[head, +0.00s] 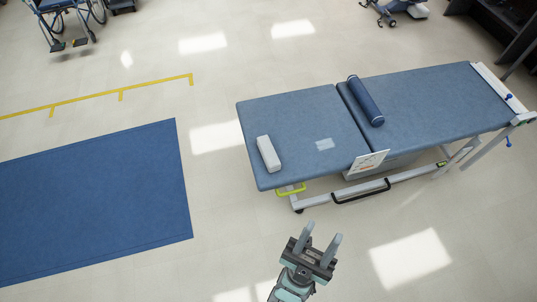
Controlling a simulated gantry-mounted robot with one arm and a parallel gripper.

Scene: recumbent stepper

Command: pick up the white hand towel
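A white, oblong, rounded item (269,154), which looks like the folded or rolled white hand towel, lies on the left section of the blue padded treatment table (285,112), near its left edge.
A dark blue bolster (366,101) lies across the table's middle. A white card (367,161) and a black handle (361,193) are at the near side. A blue floor mat (90,205) lies left. A wheelchair (65,18) stands far left. The floor between mat and table is clear.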

